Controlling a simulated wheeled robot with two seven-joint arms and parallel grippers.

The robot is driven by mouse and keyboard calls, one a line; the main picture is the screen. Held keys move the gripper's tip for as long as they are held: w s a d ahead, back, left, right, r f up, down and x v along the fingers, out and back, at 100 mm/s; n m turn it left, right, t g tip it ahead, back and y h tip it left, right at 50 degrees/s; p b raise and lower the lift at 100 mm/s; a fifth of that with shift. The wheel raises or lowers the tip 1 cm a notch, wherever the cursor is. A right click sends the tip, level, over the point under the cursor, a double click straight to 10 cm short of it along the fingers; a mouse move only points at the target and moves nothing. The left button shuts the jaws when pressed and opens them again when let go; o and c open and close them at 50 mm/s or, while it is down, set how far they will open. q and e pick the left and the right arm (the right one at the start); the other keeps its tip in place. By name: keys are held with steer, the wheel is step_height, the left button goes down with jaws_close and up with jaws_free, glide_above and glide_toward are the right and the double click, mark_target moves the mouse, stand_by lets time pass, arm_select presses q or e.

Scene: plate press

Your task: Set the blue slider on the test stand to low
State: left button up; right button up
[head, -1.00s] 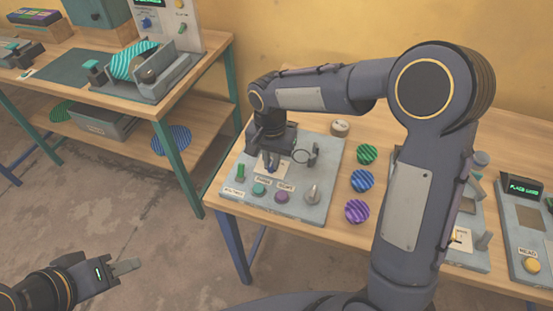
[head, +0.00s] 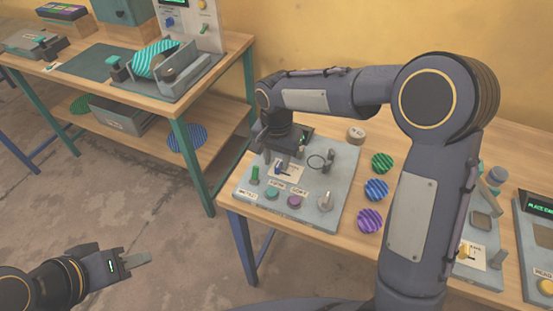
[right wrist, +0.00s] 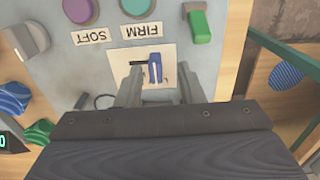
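The test stand (head: 315,215) is a grey panel on the right-hand table. Its blue slider (head: 278,168) stands on a pale plate and also shows in the right wrist view (right wrist: 155,68). There, dark slot shows to the slider's left. Any marks for low or high are not readable. My right gripper (right wrist: 160,82) is open, with one finger on each side of the slider in the picture; contact cannot be told. In the head view it is over the panel's back left part. My left gripper (head: 132,260) is away from the tables at lower left, apparently empty.
Around the slider are a green lever (head: 255,175), a teal button (head: 272,193), a purple button (head: 294,201) and a grey knob (head: 326,201). Striped discs (head: 376,190) lie right of the stand. Another table (head: 225,75) with devices stands at the left.

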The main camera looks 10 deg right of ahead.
step_height(320, 180, up, 7)
steer(key=shift+r, duration=0.15)
stand_by(0.8)
